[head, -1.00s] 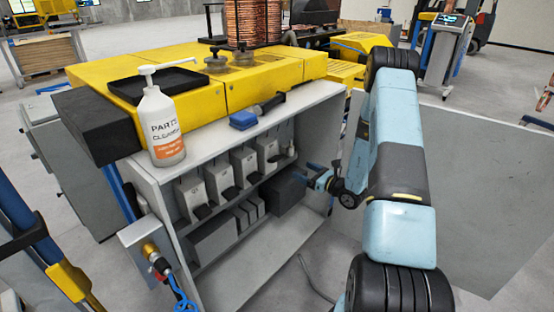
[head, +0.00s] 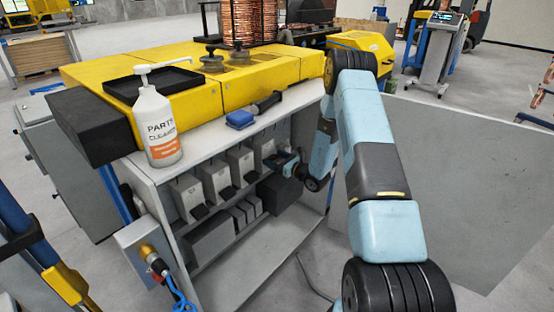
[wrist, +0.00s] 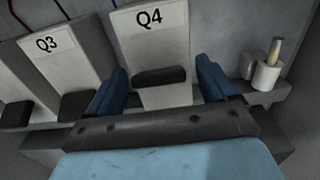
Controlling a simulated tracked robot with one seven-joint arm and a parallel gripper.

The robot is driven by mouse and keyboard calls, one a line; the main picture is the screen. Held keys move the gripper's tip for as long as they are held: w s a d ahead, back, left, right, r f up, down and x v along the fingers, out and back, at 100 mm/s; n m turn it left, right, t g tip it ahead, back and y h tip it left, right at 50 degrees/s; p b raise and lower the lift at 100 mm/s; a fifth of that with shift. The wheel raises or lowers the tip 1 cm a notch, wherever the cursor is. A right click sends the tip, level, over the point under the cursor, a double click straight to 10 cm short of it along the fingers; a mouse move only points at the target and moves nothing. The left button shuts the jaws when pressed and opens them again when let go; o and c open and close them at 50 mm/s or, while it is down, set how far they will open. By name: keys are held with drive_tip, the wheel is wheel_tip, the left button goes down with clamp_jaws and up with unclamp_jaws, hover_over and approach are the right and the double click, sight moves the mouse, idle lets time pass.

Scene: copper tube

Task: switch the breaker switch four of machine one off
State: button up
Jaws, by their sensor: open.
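The breaker switch four, a pale block labelled Q4 (wrist: 150,45), stands upright in the wrist view with its dark lever (wrist: 160,76) near its lower front. My gripper (wrist: 163,88) is open, with one blue finger to each side of the lower part of Q4; the lever shows between them. I cannot tell whether the fingers touch it. In the head view my gripper (head: 285,160) is inside the open cabinet (head: 240,283) at the right end of the breaker row, and it partly hides Q4.
The Q3 breaker (wrist: 62,58) stands just left of Q4, with its own dark lever (wrist: 78,106). A small white cylindrical part (wrist: 266,74) is to the right.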

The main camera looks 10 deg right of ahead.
drive_tip(key=shift+w+a, duration=0.2)
drive_tip(key=shift+w, duration=0.05)
drive_tip(key=shift+c, duration=0.2)
